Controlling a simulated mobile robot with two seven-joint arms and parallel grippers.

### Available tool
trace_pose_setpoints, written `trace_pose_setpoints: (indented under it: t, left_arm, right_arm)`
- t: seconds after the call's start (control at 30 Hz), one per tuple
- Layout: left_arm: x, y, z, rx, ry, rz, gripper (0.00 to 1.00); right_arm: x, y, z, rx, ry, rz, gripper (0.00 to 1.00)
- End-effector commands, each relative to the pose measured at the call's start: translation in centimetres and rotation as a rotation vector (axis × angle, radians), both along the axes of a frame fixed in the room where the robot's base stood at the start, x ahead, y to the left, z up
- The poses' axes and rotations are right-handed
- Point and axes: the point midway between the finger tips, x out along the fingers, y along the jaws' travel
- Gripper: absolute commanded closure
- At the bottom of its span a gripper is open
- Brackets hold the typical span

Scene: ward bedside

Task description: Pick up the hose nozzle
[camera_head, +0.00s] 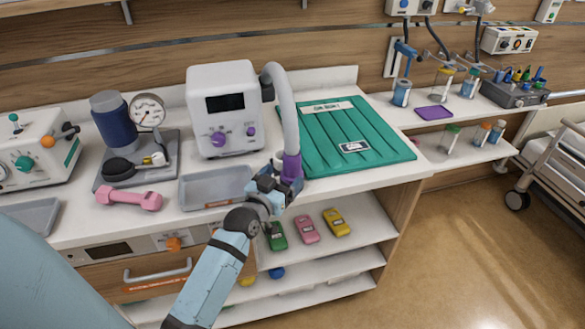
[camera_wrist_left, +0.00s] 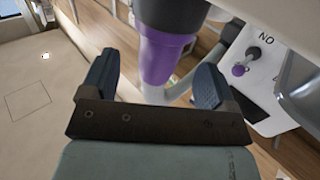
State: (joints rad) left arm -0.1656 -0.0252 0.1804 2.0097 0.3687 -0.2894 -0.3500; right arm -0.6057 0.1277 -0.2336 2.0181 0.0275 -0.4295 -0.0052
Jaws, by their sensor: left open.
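The hose nozzle (camera_head: 291,166) is a purple tapered piece on the end of a grey hose (camera_head: 284,105) that arches from a white machine (camera_head: 224,110). It hangs near the counter's front edge. My left gripper (camera_head: 277,181) is at the nozzle, partly covering its lower end. In the left wrist view the purple nozzle (camera_wrist_left: 164,58) with its dark collar lies between the spread fingers of my left gripper (camera_wrist_left: 156,70). The gripper is open, with a gap showing beside the nozzle. I cannot tell whether either finger touches it. My right gripper is not in view.
A grey tray (camera_head: 215,187) lies left of the gripper, with a pink dumbbell (camera_head: 130,199) beyond it. A green ridged board (camera_head: 375,140) lies to the right. Below the counter, a shelf (camera_head: 345,252) holds small coloured devices. Open floor (camera_head: 480,260) is at right.

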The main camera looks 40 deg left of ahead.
Motion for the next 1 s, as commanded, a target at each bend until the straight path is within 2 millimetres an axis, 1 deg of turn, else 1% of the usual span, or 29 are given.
trace_pose_setpoints:
  t: [0.07, 0.3, 0.37, 0.47, 0.67, 0.7, 0.77, 0.8, 0.9, 1.0]
  left_arm:
    - [0.6, 0.1, 0.1, -0.001, -0.002, 0.000, 0.19]
    - [4.1, 0.5, 0.3, -0.002, -0.001, 0.000, 0.19]
    - [4.7, 0.5, 0.4, -0.001, -0.001, 0.000, 0.19]
    - [5.2, 0.6, 0.3, 0.000, 0.001, 0.000, 0.19]
    - [5.2, 0.6, 0.2, 0.000, 0.000, 0.000, 0.19]
    - [5.2, 0.6, 0.2, 0.000, 0.000, 0.000, 0.28]
    - [5.2, 0.6, 0.3, 0.000, 0.000, 0.000, 0.42]
    - [5.2, 0.6, 0.3, 0.000, 0.000, 0.000, 0.51]
    - [5.2, 0.6, 0.3, 0.000, 0.000, 0.000, 0.72]
    - [5.2, 0.6, 0.3, 0.000, -0.001, 0.000, 0.72]
  right_arm:
    - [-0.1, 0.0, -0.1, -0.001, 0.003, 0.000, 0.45]
    - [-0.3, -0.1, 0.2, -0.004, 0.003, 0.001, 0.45]
    - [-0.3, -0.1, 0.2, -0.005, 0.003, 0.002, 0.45]
    - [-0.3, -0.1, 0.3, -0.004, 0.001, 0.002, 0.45]
    - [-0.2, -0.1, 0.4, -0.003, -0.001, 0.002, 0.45]
    - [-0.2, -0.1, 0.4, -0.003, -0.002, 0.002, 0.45]
    - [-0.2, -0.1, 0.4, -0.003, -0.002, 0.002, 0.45]
    - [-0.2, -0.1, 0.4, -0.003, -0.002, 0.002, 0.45]
    - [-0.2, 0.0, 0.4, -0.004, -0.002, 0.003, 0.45]
    - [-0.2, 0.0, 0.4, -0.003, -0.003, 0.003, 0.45]
